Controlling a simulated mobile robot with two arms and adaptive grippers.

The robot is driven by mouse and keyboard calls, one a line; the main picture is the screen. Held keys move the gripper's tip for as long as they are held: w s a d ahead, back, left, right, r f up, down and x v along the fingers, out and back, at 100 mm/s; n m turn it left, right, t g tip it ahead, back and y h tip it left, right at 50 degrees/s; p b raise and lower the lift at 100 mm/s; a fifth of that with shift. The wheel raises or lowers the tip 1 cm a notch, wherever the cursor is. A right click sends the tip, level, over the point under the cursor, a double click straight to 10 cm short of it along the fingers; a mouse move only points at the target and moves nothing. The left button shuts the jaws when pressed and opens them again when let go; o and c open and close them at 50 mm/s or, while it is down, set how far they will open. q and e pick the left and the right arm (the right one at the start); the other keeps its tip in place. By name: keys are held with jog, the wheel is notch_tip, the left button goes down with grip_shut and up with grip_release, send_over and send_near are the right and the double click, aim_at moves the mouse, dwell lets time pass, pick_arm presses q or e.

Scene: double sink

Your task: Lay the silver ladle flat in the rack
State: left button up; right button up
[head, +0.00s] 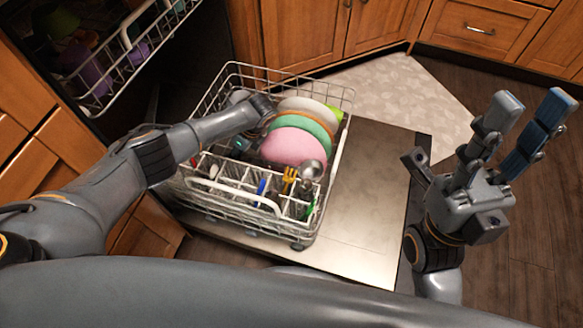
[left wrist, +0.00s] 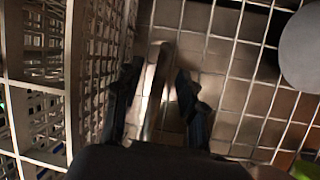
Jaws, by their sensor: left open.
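A round silver bowl, seemingly the ladle's (head: 311,170), shows above the front right of the cutlery basket (head: 240,186) in the head view; its handle is not clear there. My left arm reaches into the dish rack (head: 345,98), and its fingers are hidden in the head view. In the left wrist view my left gripper (left wrist: 157,80) is open, pointing down over the wire grid. A shiny metal strip (left wrist: 152,92) shows between its fingers; I cannot tell whether it is a ladle handle. My right gripper (head: 512,130) is open and empty, right of the dishwasher door.
A pink bowl (head: 290,147), a green bowl (head: 312,125) and a pale plate (head: 308,106) stand upright in the rack, close to my left arm. Yellow (head: 289,178) and blue (head: 261,187) utensils stand in the basket. The open door (head: 368,190) is bare right of the rack.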

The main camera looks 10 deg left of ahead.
pick_arm(q)
jog(key=shift+f, duration=0.25)
dwell(0.3)
grip_shut()
